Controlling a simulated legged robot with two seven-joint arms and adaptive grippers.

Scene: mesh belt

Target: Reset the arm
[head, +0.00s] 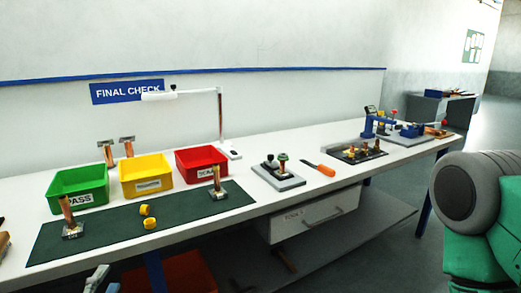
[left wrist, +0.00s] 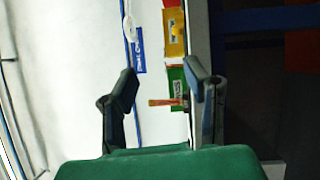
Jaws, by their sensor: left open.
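My left gripper (head: 104,281) shows only in part at the bottom left of the head view, in front of the bench's near edge. In the left wrist view its two fingers (left wrist: 162,76) are spread apart with nothing held between them. Beyond them that view shows the bench from the side, with the green bin (left wrist: 177,87) and an orange-brown upright part (left wrist: 166,102) between the fingers' lines of sight. My right gripper is out of view; a green and grey arm link of mine fills the right edge of the head view.
On the white bench (head: 330,140) stand a green bin (head: 79,210), a yellow bin (head: 147,190) and a red bin (head: 201,174). A dark green mat (head: 110,238) carries upright copper parts and yellow pieces (head: 149,223). A grey fixture (head: 278,177) and an orange-handled tool (head: 318,168) lie farther right.

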